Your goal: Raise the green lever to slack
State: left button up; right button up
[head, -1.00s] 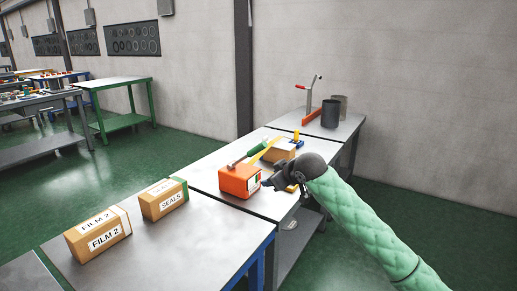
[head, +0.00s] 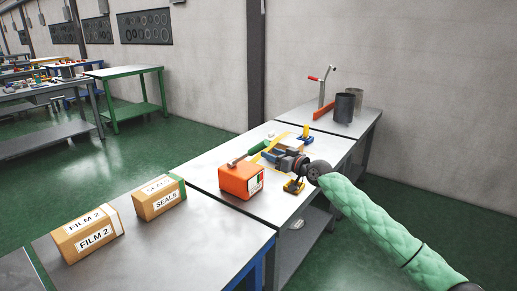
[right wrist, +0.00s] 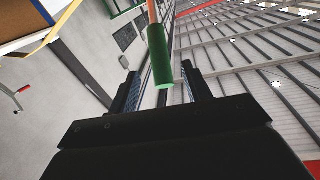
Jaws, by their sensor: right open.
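The green lever (head: 258,147) is a green grip on a thin bar that slants up and back from the orange-red box (head: 236,181) on the middle table. In the right wrist view the green grip (right wrist: 160,62) reaches down toward the space between my fingertips. My right gripper (head: 273,156) is open, beside the grip's end in the head view. In the right wrist view its two dark fingers (right wrist: 161,82) stand on either side of the grip's end, with gaps showing. My left gripper is not in view.
A yellow band (head: 270,143) lies close behind the lever. Cartons (head: 88,232) sit on the near table. A red-handled stand (head: 321,90) and grey cylinders (head: 343,108) are at the back.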

aim_at(258, 148)
jog(key=p+x, duration=0.1)
jog(key=x, duration=0.6)
jog(key=shift+w+d+f, duration=0.1)
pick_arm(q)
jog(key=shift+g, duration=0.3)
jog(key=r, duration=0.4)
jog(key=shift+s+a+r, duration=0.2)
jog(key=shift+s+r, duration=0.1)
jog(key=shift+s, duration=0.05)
pick_arm(e)
jog(key=shift+w+a, duration=0.1)
jog(key=shift+a, duration=0.15)
grip_shut()
